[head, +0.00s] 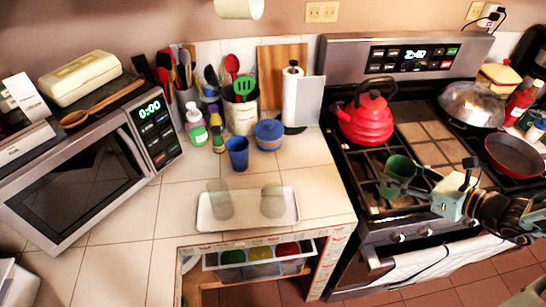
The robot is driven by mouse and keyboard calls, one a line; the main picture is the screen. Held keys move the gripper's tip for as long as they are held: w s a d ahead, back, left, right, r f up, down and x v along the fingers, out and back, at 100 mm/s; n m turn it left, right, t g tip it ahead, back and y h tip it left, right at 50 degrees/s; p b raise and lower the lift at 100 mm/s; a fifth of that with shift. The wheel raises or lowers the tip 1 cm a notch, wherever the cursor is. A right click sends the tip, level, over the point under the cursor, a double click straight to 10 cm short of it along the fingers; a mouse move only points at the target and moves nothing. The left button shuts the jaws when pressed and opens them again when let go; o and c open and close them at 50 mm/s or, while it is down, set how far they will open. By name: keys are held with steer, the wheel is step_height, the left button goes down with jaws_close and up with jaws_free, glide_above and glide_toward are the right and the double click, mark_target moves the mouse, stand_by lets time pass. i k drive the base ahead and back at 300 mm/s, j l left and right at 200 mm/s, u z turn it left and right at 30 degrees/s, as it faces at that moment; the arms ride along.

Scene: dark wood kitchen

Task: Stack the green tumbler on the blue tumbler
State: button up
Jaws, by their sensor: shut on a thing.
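The green tumbler (397,172) is at the right, held over the front of the stove. My gripper (420,183) reaches in from the right and is shut on it; its fingertips are partly hidden. The tumbler looks slightly tilted. The blue tumbler (237,153) stands on the tiled counter, left of the stove and well apart from my gripper. It looks upright and nothing is on it.
A red kettle (366,122) stands on the stove, behind the green tumbler. A blue bowl (268,134) is close beside the blue tumbler. A white tray (247,221) with two grey-green things lies in front. A paper towel holder (292,95) stands behind.

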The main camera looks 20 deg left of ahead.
mark_target(240, 159)
steer(key=i+u, duration=0.3)
steer(key=u, duration=1.25)
steer(key=i, duration=0.05)
